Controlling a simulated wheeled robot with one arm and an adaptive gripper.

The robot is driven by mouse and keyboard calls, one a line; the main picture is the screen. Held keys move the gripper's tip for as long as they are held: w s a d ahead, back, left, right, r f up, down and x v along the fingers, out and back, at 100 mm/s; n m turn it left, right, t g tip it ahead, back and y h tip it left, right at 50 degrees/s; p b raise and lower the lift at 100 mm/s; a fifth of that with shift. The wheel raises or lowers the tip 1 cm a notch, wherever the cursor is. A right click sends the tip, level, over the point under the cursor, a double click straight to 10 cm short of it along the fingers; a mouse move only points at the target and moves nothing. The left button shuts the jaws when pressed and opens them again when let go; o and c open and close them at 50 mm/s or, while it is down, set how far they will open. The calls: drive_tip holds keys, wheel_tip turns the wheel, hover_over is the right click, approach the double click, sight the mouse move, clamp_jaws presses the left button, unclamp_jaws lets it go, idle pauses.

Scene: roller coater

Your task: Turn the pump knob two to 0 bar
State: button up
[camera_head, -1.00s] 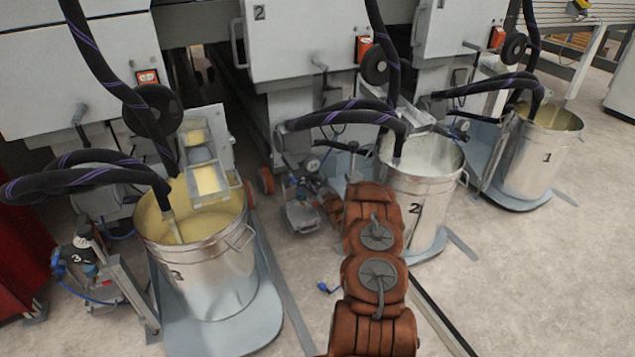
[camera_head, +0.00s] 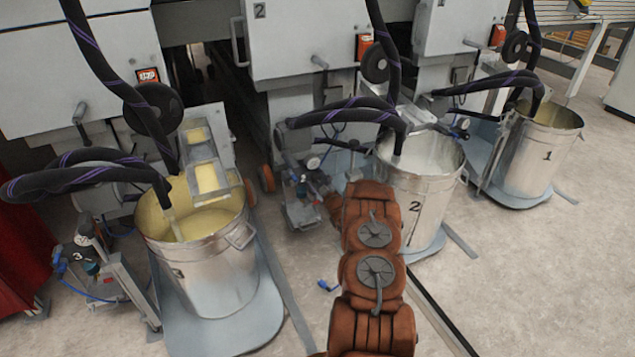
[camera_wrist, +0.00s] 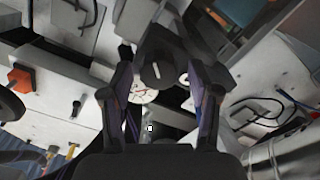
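In the wrist view my gripper (camera_wrist: 160,90) has its two dark fingers spread apart. A black knob-like part (camera_wrist: 156,70) with a pale mark shows between and just past the fingertips; I cannot tell whether they touch it. A white round gauge face (camera_wrist: 143,94) shows below it, partly hidden. In the head view the pump unit (camera_head: 302,208) stands left of the drum marked 2 (camera_head: 425,203), with a small pale gauge (camera_head: 313,163) on it. My brown arm reaches to this pump, and the gripper is hard to make out there. The gauge reading is too small to tell.
A drum with yellow liquid (camera_head: 210,268) stands on a blue-grey platform at left. The drum marked 1 (camera_head: 540,160) stands at right. Black hoses (camera_head: 345,112) hang above the pump. The grey cabinet marked 2 (camera_head: 300,40) stands behind. Floor is open at front right.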

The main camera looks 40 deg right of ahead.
drive_tip(key=shift+s, duration=0.1)
drive_tip(key=v, duration=1.2)
idle(0.4)
idle(0.4)
